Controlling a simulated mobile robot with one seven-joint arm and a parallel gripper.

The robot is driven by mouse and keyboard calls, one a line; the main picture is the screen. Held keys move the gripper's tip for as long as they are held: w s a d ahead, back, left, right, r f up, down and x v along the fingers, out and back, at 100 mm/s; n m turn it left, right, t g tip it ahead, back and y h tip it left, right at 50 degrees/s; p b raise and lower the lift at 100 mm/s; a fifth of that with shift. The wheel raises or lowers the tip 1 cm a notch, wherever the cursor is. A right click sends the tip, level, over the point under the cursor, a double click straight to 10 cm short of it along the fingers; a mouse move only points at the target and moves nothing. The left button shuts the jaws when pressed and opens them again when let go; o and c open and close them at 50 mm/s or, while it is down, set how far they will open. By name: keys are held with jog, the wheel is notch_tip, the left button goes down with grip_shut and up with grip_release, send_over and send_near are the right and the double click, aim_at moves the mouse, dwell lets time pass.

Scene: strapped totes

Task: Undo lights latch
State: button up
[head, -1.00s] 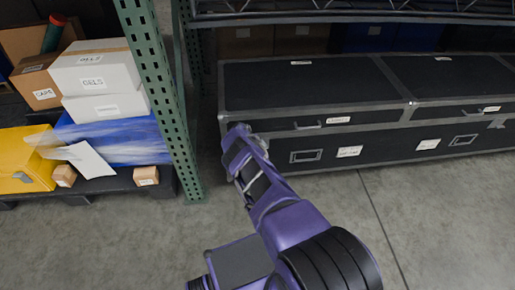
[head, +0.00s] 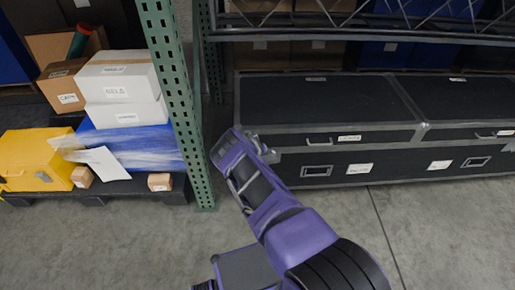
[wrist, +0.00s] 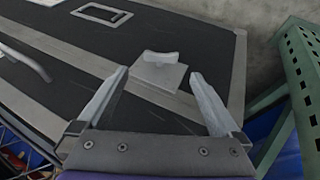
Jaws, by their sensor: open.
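A black case with grey edging (head: 320,105) stands on the floor under the rack. Its labels are too blurred to read surely. In the wrist view, a small grey latch (wrist: 159,62) with a raised tab on a square plate sits on the case's edging, near one end. My gripper (wrist: 158,75) is open, with one finger on each side of the latch plate in that picture. Nothing is between the fingers but the view of the latch, and I cannot tell how near they are. In the head view my gripper (head: 264,148) is at the case's left front corner, hiding the latch.
A green rack post (head: 178,100) stands just left of the case and also shows at right in the wrist view (wrist: 290,100). A pallet with a yellow case (head: 35,160) and white boxes (head: 118,90) is farther left. The floor (head: 400,235) in front is clear.

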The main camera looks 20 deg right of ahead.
jog(key=p+v, duration=0.2)
jog(key=v, duration=0.8)
jog(key=shift+a, duration=0.15)
jog(key=shift+s+r, duration=0.1)
jog(key=shift+r, duration=0.05)
